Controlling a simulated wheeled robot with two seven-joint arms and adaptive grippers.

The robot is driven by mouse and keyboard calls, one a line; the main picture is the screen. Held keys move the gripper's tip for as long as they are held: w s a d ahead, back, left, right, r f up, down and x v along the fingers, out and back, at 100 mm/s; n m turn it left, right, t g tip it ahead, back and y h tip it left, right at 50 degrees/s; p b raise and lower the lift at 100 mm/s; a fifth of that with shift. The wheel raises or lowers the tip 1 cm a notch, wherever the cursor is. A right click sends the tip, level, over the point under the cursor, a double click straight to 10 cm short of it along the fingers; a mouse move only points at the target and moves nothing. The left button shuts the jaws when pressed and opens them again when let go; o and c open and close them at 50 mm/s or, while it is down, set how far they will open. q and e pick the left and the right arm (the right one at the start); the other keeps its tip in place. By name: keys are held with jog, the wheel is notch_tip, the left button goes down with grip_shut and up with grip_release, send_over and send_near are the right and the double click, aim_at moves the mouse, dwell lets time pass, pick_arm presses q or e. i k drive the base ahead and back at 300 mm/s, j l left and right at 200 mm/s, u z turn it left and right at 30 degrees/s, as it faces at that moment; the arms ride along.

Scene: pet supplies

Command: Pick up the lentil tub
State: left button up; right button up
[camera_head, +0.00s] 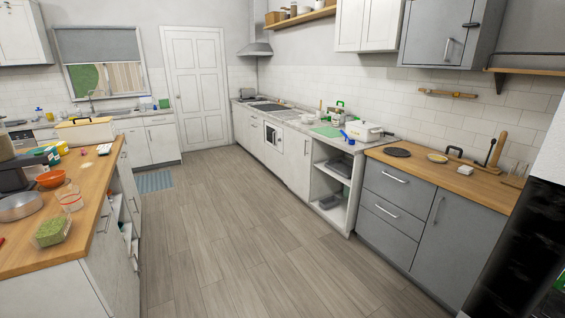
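A clear tub with green contents (53,231), which look like lentils, stands near the right front edge of the wooden island counter (22,252) at the left. Its sides are see-through and the green fill shows through them. A clear cup with an orange-red band (70,200) stands just behind it. Neither my left nor my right gripper shows in the head view.
An orange bowl (51,178), a round metal pan (20,206) and yellow packaging (62,148) crowd the island. The wooden floor (225,225) is clear between the island and the grey cabinets (400,205) at right.

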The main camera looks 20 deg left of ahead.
aim_at(51, 231)
jog(key=i+u, duration=0.2)
jog(key=u, duration=0.25)
jog(key=i+u, duration=0.15)
jog(key=u, duration=0.3)
jog(key=i+u, duration=0.2)
jog(key=u, duration=0.25)
jog(key=i+l+u, duration=0.1)
jog(key=u, duration=0.35)
jog(key=i+l+u, duration=0.2)
jog(key=u, duration=0.25)
jog(key=i+l+u, duration=0.2)
jog(key=u, duration=0.25)
jog(key=i+l+u, duration=0.25)
jog(key=l+u, duration=0.25)
jog(key=i+l+u, duration=0.25)
jog(key=l, duration=0.15)
jog(key=k, duration=0.1)
